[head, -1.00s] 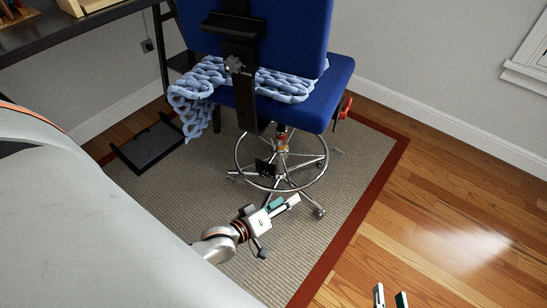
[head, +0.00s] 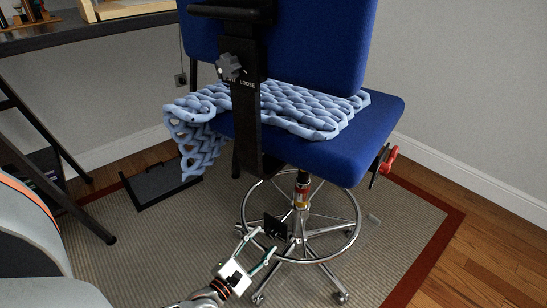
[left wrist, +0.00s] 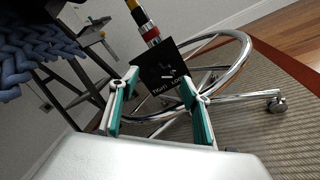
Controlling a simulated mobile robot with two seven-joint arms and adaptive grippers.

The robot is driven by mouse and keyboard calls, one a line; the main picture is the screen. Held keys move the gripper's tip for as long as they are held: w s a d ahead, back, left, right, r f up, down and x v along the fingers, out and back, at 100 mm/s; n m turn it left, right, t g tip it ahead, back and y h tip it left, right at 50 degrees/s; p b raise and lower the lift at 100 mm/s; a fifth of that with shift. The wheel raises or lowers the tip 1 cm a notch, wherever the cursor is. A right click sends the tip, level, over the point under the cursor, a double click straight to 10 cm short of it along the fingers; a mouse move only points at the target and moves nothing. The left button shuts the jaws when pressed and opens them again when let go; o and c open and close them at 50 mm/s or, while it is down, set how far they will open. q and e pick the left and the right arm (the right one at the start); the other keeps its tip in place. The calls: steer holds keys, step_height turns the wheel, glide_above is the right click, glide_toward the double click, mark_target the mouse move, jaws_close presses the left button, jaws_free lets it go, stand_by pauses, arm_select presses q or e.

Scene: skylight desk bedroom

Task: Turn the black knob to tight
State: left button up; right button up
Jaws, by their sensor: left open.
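A small black plate (head: 275,227) hangs by the chair's chrome foot ring. In the left wrist view the plate (left wrist: 168,62) shows TIGHT at its lower left and LOOSE at its right. Small white marks show near its middle. The black knob there is hard to tell from the plate. My left gripper (head: 260,244) is open, with its fingers spread toward the plate. The left wrist view shows nothing held between its fingers. I cannot tell whether they touch anything. My right gripper is out of view.
The blue chair (head: 365,130) carries a grey knob (head: 231,67) on its back post, a red knob (head: 389,160) at its side and a knitted blanket (head: 290,108). The chrome foot ring (head: 350,240) surrounds the column. A desk (head: 100,35) stands at left.

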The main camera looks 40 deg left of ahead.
mark_target(269, 233)
arm_select(q)
steer(key=w, duration=0.2)
steer(key=w+b, duration=0.1)
steer(key=shift+w+a+f, duration=0.25)
steer(key=shift+w+a, duration=0.05)
steer(key=shift+w, duration=0.1)
steer(key=shift+w+a+r, duration=0.1)
steer(key=shift+w+r, duration=0.05)
steer(key=shift+w, duration=0.65)
steer(key=c, duration=1.1)
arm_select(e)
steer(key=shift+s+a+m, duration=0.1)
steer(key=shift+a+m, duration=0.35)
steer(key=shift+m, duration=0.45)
